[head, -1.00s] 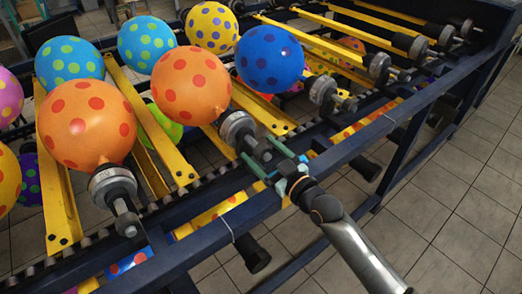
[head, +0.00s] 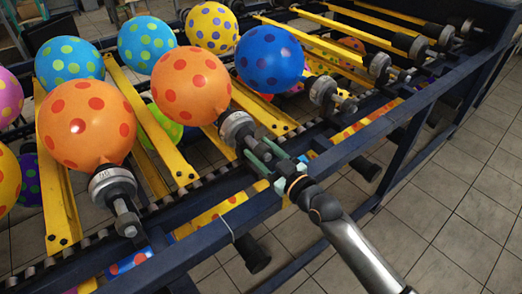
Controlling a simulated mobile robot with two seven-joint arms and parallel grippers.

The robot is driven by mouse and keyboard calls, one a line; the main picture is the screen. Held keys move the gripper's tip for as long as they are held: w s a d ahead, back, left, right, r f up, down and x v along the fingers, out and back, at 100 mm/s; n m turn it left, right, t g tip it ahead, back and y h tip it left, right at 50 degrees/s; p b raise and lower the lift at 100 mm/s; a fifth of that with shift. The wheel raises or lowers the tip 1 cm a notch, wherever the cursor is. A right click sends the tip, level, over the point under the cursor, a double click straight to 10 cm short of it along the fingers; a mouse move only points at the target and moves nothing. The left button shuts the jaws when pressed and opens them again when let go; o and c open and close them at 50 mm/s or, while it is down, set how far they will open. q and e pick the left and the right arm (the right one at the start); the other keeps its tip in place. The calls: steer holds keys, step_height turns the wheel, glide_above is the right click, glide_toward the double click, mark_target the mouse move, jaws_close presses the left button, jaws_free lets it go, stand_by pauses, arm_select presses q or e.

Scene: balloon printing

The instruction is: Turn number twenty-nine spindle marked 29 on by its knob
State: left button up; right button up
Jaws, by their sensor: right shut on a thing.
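A row of spindles with dark knob ends runs along the near side of the machine. The spindle (head: 236,127) under the middle orange balloon (head: 190,85) has a grey round collar; I cannot read a number on it. My right gripper (head: 262,157) has its green fingers closed around the knob end of this spindle, and the fingers hide most of the knob. My left gripper is not in view.
A second orange balloon (head: 86,123) sits on the spindle (head: 113,187) to the left, whose mark is too small to read surely. A blue balloon (head: 270,59) is to the right. A dark blue rail (head: 345,150) runs below my gripper.

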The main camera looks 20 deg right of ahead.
jaws_close()
steer(key=shift+r+m+p, duration=0.1)
steer(key=shift+m+p, duration=0.45)
steer(key=shift+m, duration=0.15)
steer(key=shift+m+p, duration=0.5)
steer(key=shift+m, duration=0.3)
steer(key=m+p, duration=0.1)
steer(key=m, duration=0.3)
steer(key=shift+p, duration=0.3)
steer(key=m, duration=0.5)
steer(key=shift+p, duration=0.4)
steer(key=m, duration=0.5)
steer(key=shift+m, duration=0.3)
